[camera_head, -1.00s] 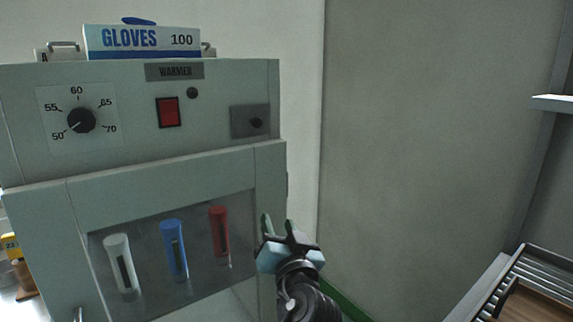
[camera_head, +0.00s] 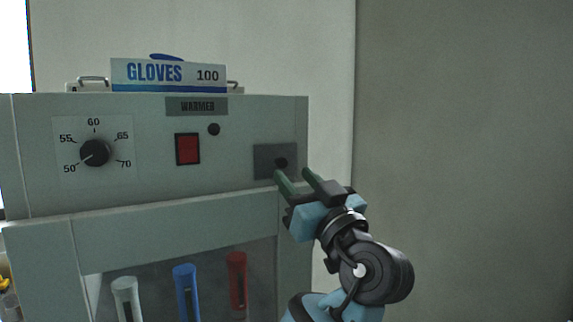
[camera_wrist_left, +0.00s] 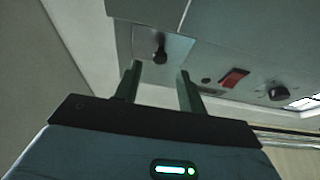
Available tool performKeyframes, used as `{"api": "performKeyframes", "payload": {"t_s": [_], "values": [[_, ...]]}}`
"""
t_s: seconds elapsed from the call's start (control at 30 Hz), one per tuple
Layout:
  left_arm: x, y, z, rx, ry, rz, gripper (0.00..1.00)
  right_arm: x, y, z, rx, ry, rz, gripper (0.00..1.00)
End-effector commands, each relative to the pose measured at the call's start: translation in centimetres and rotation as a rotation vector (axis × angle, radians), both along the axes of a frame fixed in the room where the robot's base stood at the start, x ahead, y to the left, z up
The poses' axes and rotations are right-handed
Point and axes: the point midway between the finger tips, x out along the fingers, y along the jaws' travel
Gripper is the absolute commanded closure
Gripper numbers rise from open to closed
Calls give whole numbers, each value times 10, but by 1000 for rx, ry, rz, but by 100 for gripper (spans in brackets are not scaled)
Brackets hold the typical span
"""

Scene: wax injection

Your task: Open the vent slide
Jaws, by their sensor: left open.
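The vent slide is a dark grey plate (camera_head: 264,160) with a small black knob (camera_head: 281,163) near its right side, on the right of the warmer's upper front panel. My left gripper (camera_head: 291,172) is open, with its two green fingers pointing up at the knob from just below and to the right. In the left wrist view the knob (camera_wrist_left: 160,48) stands out from the plate (camera_wrist_left: 180,46), beyond and between the open fingertips (camera_wrist_left: 158,70). The fingers look empty, and I see no clear contact with the knob. My right gripper is not in view.
The warmer front (camera_head: 235,190) also carries a dial (camera_head: 95,153) and a red switch (camera_head: 188,149). White, blue and red tubes show behind the window below. A glove box (camera_head: 168,75) sits on top. The wall to the right is clear.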

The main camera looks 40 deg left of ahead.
Motion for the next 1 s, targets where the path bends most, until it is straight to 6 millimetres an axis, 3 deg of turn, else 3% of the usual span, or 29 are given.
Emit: {"api": "performKeyframes", "payload": {"t_s": [0.3,0.7,1.0], "values": [[14,35,17,2,0,1,60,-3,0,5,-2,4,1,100],[17,41,18,1,2,-1,61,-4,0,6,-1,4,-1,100],[17,40,18,1,2,0,100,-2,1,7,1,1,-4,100]]}}
